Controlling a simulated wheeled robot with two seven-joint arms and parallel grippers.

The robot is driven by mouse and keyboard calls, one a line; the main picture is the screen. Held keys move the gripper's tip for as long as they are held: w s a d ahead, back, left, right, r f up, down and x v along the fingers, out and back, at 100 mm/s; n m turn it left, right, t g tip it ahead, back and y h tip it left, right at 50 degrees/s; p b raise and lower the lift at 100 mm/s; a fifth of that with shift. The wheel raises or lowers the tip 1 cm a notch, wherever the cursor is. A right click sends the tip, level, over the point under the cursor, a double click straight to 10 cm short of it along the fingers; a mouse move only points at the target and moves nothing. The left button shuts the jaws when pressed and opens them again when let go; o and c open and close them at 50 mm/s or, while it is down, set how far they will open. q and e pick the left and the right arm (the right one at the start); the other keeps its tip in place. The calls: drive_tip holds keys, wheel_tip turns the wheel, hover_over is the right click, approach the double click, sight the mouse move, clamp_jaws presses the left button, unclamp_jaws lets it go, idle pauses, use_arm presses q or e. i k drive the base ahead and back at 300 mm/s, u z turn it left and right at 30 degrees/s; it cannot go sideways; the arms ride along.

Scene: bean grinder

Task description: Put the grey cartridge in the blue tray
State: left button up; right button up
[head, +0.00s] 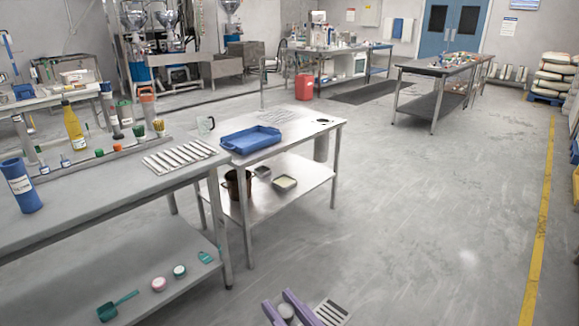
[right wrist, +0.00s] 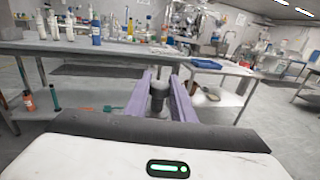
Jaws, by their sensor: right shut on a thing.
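The blue tray (head: 250,139) lies on the small steel table in the head view and looks empty. It also shows in the right wrist view (right wrist: 206,63), beyond the fingers. My right gripper (head: 284,304), with purple fingers, is at the bottom of the head view, low and well in front of the tray table. In the right wrist view my right gripper (right wrist: 160,95) is shut on the grey cartridge (right wrist: 158,99), a dark grey cylinder between its fingers. In the head view the cartridge (head: 285,311) shows only in part. My left gripper is not in view.
The steel table (head: 290,135) has a lower shelf with a dark pot (head: 238,184). At left, a long bench (head: 110,190) holds bottles and a blue cylinder (head: 20,186); its lower shelf holds a green scoop (head: 115,306).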

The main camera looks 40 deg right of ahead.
sight(252, 142)
drive_tip(key=z, duration=1.05)
drive_tip(key=i, duration=1)
drive_tip(key=z, duration=0.4)
drive_tip(key=i, duration=1.25)
drive_tip(key=u, duration=1.45)
drive_tip(key=i, duration=0.95)
drive_tip(key=u, duration=0.25)
